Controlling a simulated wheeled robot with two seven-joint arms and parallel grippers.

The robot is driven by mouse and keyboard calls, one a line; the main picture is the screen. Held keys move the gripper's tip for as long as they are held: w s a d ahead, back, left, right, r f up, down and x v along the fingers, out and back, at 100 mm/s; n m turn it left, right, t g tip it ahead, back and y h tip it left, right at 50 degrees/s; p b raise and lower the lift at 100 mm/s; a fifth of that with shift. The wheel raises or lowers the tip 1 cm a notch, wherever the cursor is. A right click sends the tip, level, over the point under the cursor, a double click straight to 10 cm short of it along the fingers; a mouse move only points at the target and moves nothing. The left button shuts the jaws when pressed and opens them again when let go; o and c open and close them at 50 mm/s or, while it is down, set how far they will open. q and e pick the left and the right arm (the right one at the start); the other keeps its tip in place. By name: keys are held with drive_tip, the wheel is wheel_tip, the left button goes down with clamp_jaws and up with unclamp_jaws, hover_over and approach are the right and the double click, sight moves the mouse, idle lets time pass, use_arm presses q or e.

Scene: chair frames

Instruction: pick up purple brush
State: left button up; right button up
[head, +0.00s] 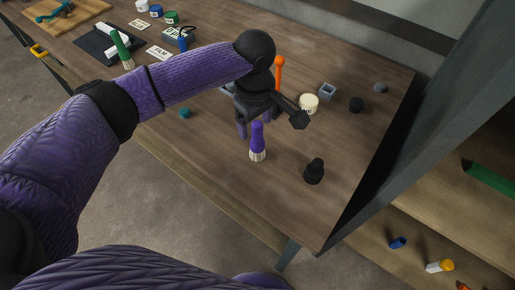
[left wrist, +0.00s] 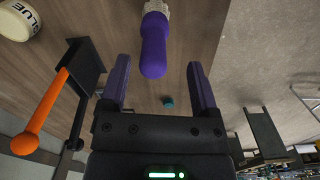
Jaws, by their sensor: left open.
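The purple brush (head: 257,133) is on the wooden table near its front edge. Its pale bristles are at the lower end and its handle points up; it appears to stand on the bristles. In the left wrist view the brush (left wrist: 154,45) shows handle end first, with the bristles partly cut off at the top edge. My left gripper (head: 252,122) is just above and behind the handle in the head view. In the left wrist view its open fingers (left wrist: 158,63) lie on either side of the handle's line, with clear gaps and no contact visible. My right gripper is not visible.
A small teal item (head: 185,113) lies left. The wood around the brush is bare. A grey post (head: 410,120) rises at right.

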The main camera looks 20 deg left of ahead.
sight(257, 134)
use_arm(q)
drive_tip(key=f, duration=0.1)
drive_tip(key=f+b, duration=0.1)
drive_tip(key=f, duration=0.2)
drive_tip(key=shift+w+d+f+b, duration=0.15)
drive_tip(key=shift+w+f+b, duration=0.15)
drive_tip(key=shift+f+b, duration=0.1)
drive_tip(key=shift+r, duration=0.1)
clamp_jaws()
